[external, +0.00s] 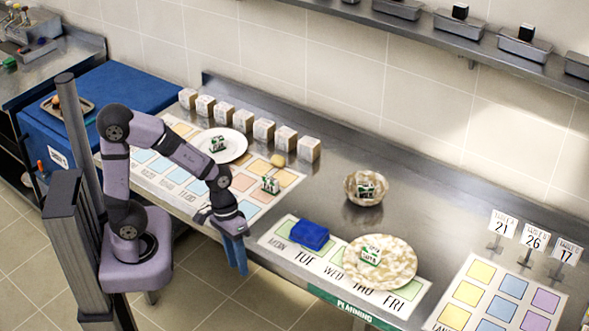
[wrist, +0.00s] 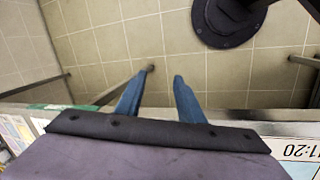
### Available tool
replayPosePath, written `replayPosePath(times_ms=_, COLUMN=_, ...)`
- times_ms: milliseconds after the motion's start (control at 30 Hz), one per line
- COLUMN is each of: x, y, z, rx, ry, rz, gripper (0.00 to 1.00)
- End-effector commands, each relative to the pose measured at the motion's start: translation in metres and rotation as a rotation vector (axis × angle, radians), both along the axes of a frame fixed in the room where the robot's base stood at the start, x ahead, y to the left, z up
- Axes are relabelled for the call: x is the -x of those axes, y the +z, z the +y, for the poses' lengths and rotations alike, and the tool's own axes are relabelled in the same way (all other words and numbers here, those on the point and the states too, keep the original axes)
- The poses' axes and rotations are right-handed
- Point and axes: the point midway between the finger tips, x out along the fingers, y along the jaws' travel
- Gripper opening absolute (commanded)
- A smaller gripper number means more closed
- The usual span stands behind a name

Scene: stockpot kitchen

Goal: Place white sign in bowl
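Three white table signs, numbered 21 (external: 503,224), 26 (external: 536,240) and 17 (external: 567,252), stand upright in holders at the right of the counter. The patterned bowl (external: 367,188) sits mid-counter with a small green-and-white block (external: 366,184) in it. My gripper (external: 238,268) hangs beside the counter's front edge, well left of the bowl and signs, blue fingers pointing down. In the wrist view my gripper (wrist: 163,75) has its fingers apart with nothing between them, over the tiled floor. Neither bowl nor signs show there.
A mottled plate (external: 350,279) and a blue object (external: 310,235) lie on the planning strip. A white plate (external: 235,145) and a row of white boxes (external: 264,130) are at left. Counter between bowl and signs is clear. Metal pans (external: 524,45) sit on the wall shelf.

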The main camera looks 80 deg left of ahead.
Motion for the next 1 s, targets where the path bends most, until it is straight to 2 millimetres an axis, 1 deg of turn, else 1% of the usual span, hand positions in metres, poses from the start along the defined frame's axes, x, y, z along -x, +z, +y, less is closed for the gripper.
replayPosePath(times_ms=33, x=0.014, y=-0.003, z=0.006, rx=-0.055, ry=-0.104, rz=0.005, gripper=0.35)
replayPosePath(times_ms=100, x=0.03, y=-0.006, z=0.016, rx=-0.123, ry=-0.228, rz=0.014, gripper=0.35)
replayPosePath(times_ms=200, x=0.044, y=-0.009, z=0.029, rx=-0.198, ry=-0.363, rz=0.025, gripper=0.35)
replayPosePath(times_ms=300, x=0.052, y=-0.01, z=0.038, rx=-0.245, ry=-0.446, rz=0.031, gripper=0.35)
replayPosePath(times_ms=433, x=0.055, y=-0.01, z=0.043, rx=-0.269, ry=-0.492, rz=0.035, gripper=0.35)
replayPosePath(times_ms=767, x=0.055, y=-0.008, z=0.043, rx=-0.271, ry=-0.493, rz=0.036, gripper=0.35)
replayPosePath(times_ms=867, x=0.055, y=0.001, z=0.043, rx=-0.27, ry=-0.492, rz=0.036, gripper=0.35)
replayPosePath(times_ms=1000, x=0.055, y=0.023, z=0.043, rx=-0.27, ry=-0.492, rz=0.036, gripper=0.35)
